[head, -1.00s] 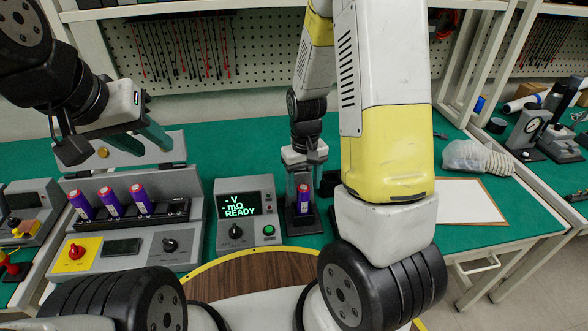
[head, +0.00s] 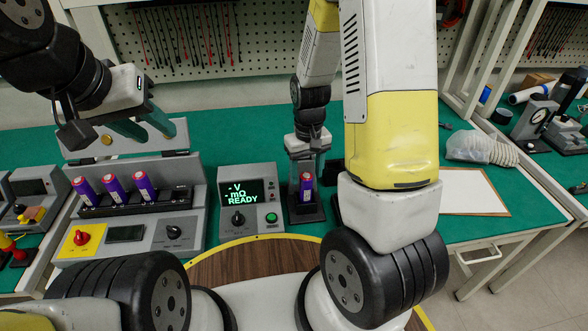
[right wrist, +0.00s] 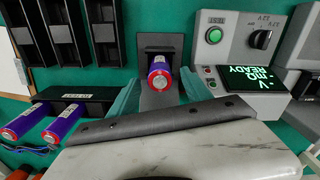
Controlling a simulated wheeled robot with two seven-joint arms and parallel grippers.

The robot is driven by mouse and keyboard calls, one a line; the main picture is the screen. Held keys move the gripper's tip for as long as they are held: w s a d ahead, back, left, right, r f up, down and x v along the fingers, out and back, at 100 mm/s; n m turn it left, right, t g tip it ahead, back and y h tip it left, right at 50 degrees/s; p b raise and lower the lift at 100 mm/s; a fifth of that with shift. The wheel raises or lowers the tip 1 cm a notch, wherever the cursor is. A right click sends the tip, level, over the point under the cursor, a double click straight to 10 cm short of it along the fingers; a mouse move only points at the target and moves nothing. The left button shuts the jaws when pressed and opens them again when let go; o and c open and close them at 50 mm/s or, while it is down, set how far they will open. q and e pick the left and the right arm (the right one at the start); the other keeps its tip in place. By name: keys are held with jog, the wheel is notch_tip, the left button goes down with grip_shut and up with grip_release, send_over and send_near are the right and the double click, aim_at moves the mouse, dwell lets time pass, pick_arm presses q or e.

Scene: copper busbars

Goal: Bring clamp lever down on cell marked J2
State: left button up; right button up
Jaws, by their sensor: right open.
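A purple cell with a pink-red end (head: 306,182) stands in a dark fixture (head: 306,214) right of the meter. I cannot make out a clamp lever or a J2 mark.
Several purple cells stand in a black rack (head: 160,201) on the grey tester (head: 140,242), which has a red knob on yellow. The meter (head: 249,197) reads READY. My right arm hides part of the bench. A white sheet (head: 472,192) and plastic bag lie to the right.

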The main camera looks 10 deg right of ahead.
jog(key=r, duration=0.4)
jog(key=s+r+t+y, duration=0.1)
jog(key=r, duration=0.3)
jog(key=a+r+t, duration=0.1)
jog(key=r, duration=0.3)
jog(key=shift+s+r+m, duration=0.2)
jog(key=shift+s+m, duration=0.2)
jog(key=s+r+m+t+y, duration=0.1)
jog(key=s+r+t, duration=0.15)
jog(key=r, duration=0.55)
jog(key=s+r+t, duration=0.1)
jog(key=s+r, duration=0.3)
jog(key=r, duration=0.3)
jog(key=w+d+f+m+g, duration=0.1)
jog(key=w+f, duration=0.1)
jog(key=w, duration=0.5)
jog(key=w+d+f+m+g, duration=0.1)
jog(key=w+f+g, duration=0.1)
jog(key=w, duration=0.5)
jog(key=w+d+f+m+g, duration=0.1)
jog(key=w+f+g, duration=0.1)
jog(key=w, duration=0.6)
jog(key=shift+f+m+h, duration=0.1)
jog(key=shift+m+h, duration=0.3)
jog(key=shift+w+a+f, duration=0.1)
jog(key=shift+w+f, duration=0.2)
jog(key=shift+f, duration=0.2)
jog(key=f, duration=0.7)
jog(key=shift+w+a+f, duration=0.1)
jog(key=shift+a, duration=0.25)
